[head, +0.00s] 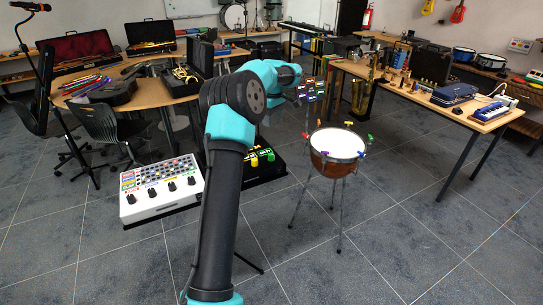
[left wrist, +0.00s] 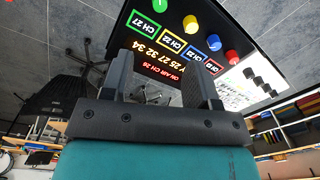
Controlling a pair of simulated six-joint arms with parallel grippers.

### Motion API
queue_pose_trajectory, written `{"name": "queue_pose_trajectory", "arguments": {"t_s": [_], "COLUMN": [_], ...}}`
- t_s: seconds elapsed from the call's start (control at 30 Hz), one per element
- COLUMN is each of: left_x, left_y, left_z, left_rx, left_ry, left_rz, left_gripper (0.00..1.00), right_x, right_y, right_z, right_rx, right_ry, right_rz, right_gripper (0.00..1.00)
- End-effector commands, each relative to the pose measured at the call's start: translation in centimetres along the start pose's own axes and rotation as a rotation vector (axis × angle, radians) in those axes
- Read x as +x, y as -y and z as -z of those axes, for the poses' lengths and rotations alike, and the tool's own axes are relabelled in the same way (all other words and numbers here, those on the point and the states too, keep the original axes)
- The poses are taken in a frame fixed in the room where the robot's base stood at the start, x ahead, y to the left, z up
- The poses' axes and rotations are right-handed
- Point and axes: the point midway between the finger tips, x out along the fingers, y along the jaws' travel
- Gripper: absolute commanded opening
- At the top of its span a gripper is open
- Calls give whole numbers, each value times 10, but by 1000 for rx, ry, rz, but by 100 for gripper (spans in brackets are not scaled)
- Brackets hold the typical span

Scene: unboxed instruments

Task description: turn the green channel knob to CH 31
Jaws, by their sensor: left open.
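The green channel knob (left wrist: 160,5) is cut by the top edge of the left wrist view. It sits on a black channel box (left wrist: 125,42), beside a green-framed label (left wrist: 145,25) that seems to read CH 27. Yellow (left wrist: 190,24), blue (left wrist: 214,42) and red (left wrist: 232,57) knobs follow in the row. In the head view the black box (head: 262,172) is partly behind my left arm. My left gripper (left wrist: 163,68) is open, its two dark fingers apart with nothing between them, and no knob is touched. My right gripper is not in view.
A white mixer (head: 160,187) with black knobs stands left of the black box. A drum on a tripod (head: 337,147) stands to its right. A dark panel with lit coloured boxes (head: 311,90) shows beside my left wrist.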

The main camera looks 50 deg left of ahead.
Motion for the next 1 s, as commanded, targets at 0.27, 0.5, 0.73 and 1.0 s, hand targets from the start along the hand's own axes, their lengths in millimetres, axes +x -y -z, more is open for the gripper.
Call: {"name": "queue_pose_trajectory", "arguments": {"t_s": [0.27, 0.5, 0.73, 1.0], "left_x": [10, 41, 81, 127], "left_y": [0, 0, 0, 0], "left_z": [0, -1, -1, -1], "left_rx": [2, 4, 4, 4], "left_ry": [1, 1, 2, 3], "left_rz": [1, 2, 3, 3], "left_gripper": [54, 54, 54, 54], "right_x": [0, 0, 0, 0], "right_y": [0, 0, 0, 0], "right_z": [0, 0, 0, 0], "right_rx": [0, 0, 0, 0], "right_ry": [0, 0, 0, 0], "right_rz": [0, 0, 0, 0], "right_gripper": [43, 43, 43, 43]}}
